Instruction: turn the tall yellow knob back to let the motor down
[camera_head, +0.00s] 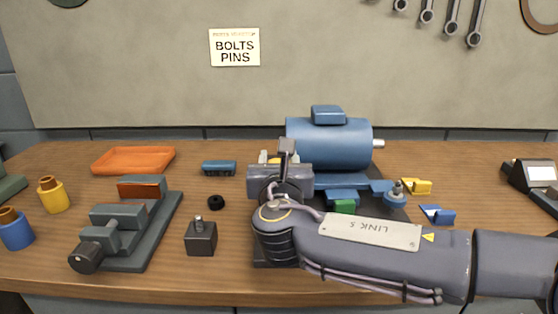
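The blue motor (328,150) rests behind my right arm, its shaft pointing right, over a dark base that is partly hidden. A small yellow part (264,157) shows just behind my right gripper (287,152); it may be the tall yellow knob, but most of it is hidden. My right arm comes in from the right and its gripper is at the motor's left end. The fingers are seen from behind, so I cannot tell whether they are open or shut, or on what. My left gripper is not in view.
A grey vise (120,235), an orange tray (133,160) and a dark block (201,238) stand left. Yellow (416,186) and blue (437,214) clips lie right of the motor. A blue round knob (396,198) is near the base. The bench's front left is partly clear.

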